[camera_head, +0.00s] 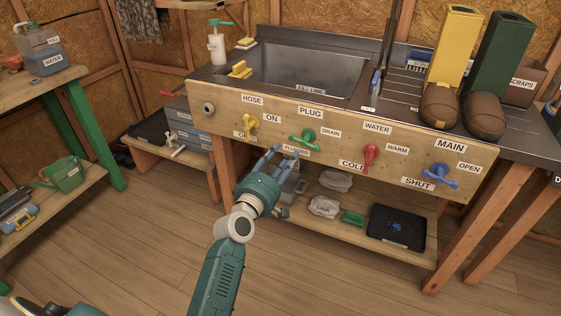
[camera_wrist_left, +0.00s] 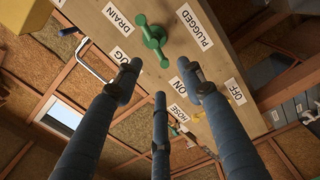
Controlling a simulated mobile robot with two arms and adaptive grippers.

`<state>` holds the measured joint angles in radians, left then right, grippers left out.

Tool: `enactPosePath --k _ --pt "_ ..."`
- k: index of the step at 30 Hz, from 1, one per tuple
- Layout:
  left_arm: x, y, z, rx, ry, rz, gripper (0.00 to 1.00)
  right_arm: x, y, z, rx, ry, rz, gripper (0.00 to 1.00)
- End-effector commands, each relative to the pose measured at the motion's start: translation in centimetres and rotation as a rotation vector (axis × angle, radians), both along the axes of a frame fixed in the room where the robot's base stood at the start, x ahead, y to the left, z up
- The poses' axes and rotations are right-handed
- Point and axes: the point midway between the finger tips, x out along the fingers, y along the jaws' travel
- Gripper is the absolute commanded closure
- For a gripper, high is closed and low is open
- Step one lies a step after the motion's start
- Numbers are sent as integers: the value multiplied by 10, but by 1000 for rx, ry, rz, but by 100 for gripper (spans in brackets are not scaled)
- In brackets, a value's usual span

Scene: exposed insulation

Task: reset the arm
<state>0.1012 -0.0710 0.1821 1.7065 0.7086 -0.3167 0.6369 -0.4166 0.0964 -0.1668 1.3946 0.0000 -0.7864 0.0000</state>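My left arm comes in from the bottom in the head view, and my left gripper (camera_head: 284,153) points up at the wooden front panel (camera_head: 333,127) of the sink. Its blue fingers are spread and empty, just below the green plug handle (camera_head: 302,138). In the left wrist view the fingers of my left gripper (camera_wrist_left: 158,68) stand apart with nothing between them. The green handle (camera_wrist_left: 152,40) shows beyond the fingertips, and I see no finger closed on it. My right gripper is not in view.
A yellow hose handle (camera_head: 250,123), a red water handle (camera_head: 370,156) and a blue main handle (camera_head: 439,176) also stick out of the panel. The sink basin (camera_head: 304,71) is above. A lower shelf (camera_head: 338,232) holds several items. The wooden floor (camera_head: 140,247) at left is clear.

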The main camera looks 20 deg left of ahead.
Motion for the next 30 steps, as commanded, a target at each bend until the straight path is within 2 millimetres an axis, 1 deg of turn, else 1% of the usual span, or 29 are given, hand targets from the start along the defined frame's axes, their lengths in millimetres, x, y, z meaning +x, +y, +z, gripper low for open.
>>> enactPosePath --k 1,6,19,22,23,26,29,30 --pt "-7 0 -1 0 1 0 60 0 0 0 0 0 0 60" --pt "-17 1 0 0 0 1 60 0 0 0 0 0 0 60" --pt "-17 1 0 1 0 0 60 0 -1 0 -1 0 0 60" --pt "-18 -2 -8 17 16 -7 60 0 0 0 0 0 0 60" --pt "-20 -4 -14 32 29 -12 60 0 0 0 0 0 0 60" --pt "-29 -16 -55 121 111 -50 60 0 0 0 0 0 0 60" --pt "-50 -34 -117 264 235 -118 60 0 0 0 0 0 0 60" --pt "-62 -41 -145 330 290 -155 60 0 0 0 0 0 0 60"
